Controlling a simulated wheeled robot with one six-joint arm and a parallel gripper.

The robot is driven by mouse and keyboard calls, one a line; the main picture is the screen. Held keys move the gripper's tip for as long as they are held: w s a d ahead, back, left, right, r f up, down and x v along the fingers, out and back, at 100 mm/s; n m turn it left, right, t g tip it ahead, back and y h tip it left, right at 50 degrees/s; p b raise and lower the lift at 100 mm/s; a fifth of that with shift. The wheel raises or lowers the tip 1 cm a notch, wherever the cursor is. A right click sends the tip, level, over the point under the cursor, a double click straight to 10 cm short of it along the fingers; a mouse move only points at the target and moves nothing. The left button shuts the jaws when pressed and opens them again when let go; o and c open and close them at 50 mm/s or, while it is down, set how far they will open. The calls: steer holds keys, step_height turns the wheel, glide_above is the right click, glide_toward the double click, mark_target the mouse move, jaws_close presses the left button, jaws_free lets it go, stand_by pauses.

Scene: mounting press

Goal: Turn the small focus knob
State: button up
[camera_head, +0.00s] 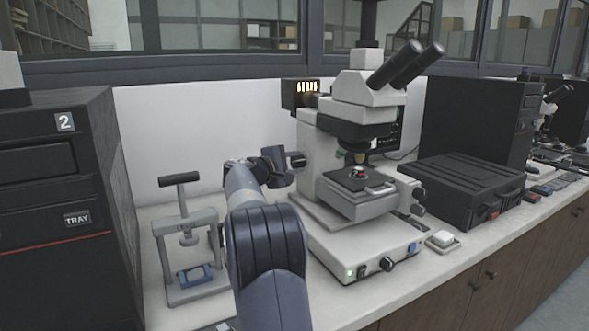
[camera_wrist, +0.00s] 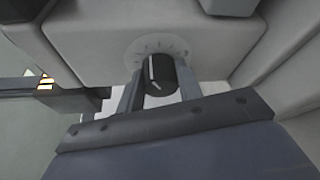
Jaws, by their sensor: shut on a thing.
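A small black knob (camera_wrist: 156,72) with a white pointer line sits on a pale round dial with tick marks in the wrist view. I take it to be the small focus knob. My gripper (camera_wrist: 158,84) has one finger on each side of the knob and is shut on it. In the head view my gripper (camera_head: 297,160) is at the left side of the white microscope (camera_head: 318,150). The gripped knob is not clearly visible there.
A small press (camera_head: 188,240) with a T-handle stands left of my arm. A dark cabinet (camera_head: 60,200) is at far left. The microscope base has a black front knob (camera_head: 386,264).

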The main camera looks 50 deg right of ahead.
stand_by(0.3)
steer(key=o, duration=1)
